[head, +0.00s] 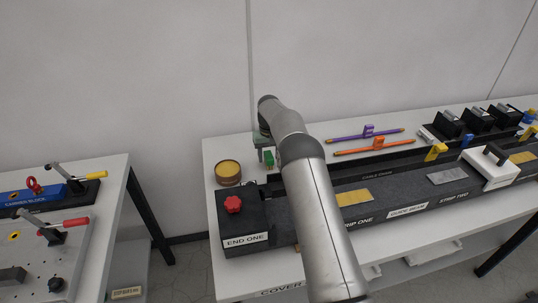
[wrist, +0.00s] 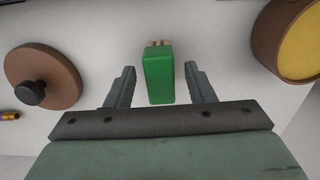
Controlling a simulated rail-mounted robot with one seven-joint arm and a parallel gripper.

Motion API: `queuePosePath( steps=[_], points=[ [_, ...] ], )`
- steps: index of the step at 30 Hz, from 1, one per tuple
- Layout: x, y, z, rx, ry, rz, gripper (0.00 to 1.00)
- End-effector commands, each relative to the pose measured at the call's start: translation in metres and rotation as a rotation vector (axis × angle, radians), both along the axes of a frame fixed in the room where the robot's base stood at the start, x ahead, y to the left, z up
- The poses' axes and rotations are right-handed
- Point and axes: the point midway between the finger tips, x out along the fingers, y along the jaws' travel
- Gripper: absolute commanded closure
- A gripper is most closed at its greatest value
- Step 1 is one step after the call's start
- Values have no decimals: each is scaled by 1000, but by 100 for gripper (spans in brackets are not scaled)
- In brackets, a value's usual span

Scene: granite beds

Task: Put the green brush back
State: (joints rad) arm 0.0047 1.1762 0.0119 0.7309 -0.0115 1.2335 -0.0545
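The green brush (wrist: 159,78) stands between the two fingers of my gripper (wrist: 160,82) in the wrist view. A clear gap shows on each side of it, so my gripper is open and not touching it there. Small tan bits show at the brush's far end. In the head view the green brush (head: 269,158) is at the back left of the white table, by my gripper (head: 264,153), which my arm partly hides. The brush's height relative to the table is hard to tell.
A round tin with yellow contents (head: 228,172) stands left of the gripper. The wrist view also shows a brown lid with a dark knob (wrist: 42,75). The dark END ONE block with a red knob (head: 233,204) is in front. Purple (head: 366,134) and orange (head: 374,146) tools lie right.

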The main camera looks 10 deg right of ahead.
Motion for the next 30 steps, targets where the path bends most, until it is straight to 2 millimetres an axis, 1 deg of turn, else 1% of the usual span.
queuePosePath(
  steps=[7,11,14,21,24,27,30],
  points=[
    [0,0,1,0,0,0,52],
    [1,0,9,0,-2,0,52],
    [1,0,24,0,-4,0,52],
    [1,0,77,0,-5,0,52],
    [0,0,96,0,-3,0,52],
    [0,0,111,0,-2,0,52],
    [0,0,120,0,-1,0,52]
  ],
)
